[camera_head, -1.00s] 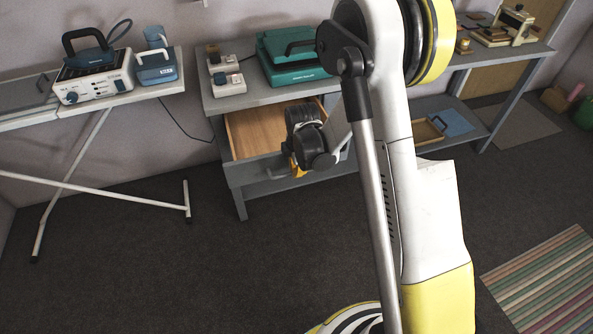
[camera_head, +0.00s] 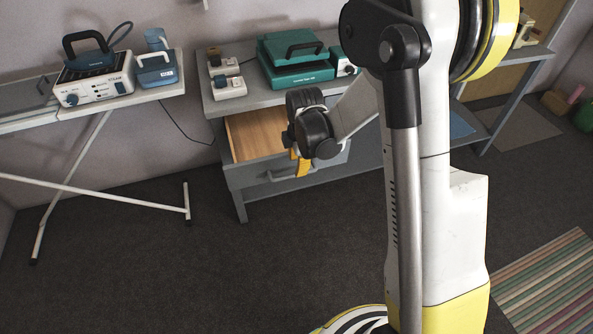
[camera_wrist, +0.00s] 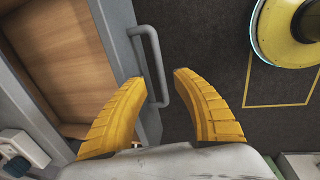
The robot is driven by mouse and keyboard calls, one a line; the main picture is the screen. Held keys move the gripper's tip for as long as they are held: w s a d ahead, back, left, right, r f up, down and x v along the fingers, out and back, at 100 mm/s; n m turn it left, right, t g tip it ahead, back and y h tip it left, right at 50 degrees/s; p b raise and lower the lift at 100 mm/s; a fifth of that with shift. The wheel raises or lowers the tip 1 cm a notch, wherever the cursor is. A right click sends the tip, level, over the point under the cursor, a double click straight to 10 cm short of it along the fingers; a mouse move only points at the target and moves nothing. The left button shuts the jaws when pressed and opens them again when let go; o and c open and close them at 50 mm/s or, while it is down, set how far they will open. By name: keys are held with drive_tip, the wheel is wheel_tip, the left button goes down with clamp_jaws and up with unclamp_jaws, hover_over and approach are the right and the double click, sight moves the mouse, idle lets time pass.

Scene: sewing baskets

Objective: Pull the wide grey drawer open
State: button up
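The wide grey drawer (camera_head: 242,174) stands pulled out from under the grey bench, its wooden inside showing. In the wrist view its grey front (camera_wrist: 118,40) runs down the left middle. Its grey bar handle (camera_wrist: 153,58) sticks out from that front, and also shows in the head view (camera_head: 278,176). My gripper (camera_wrist: 157,80) is open, with its yellow fingers spread. The lower end of the handle lies between them in the picture; I cannot tell whether they touch it. In the head view my gripper (camera_head: 303,166) is at the drawer front, partly hiding it.
The grey bench (camera_head: 228,102) carries a teal case (camera_head: 300,75) and small white devices (camera_head: 228,86). An ironing board (camera_head: 150,95) with thin white legs stands at the left. The dark carpet before the drawer is clear. A striped rug (camera_head: 550,285) lies at the right.

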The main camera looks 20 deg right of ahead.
wheel_tip(320, 180, up, 6)
drive_tip(key=s, duration=0.1)
drive_tip(key=shift+s, duration=0.1)
idle(0.4)
drive_tip(key=s+r+m+t, duration=0.2)
drive_tip(key=s+r+m, duration=0.5)
drive_tip(key=s+m, duration=0.2)
drive_tip(key=s+r+m+t, duration=0.3)
drive_tip(key=s+r+m, duration=0.4)
drive_tip(key=s+m, duration=0.2)
drive_tip(key=shift+s+a+r, duration=0.25)
drive_tip(key=shift+s+a, duration=0.05)
drive_tip(key=shift+s, duration=0.9)
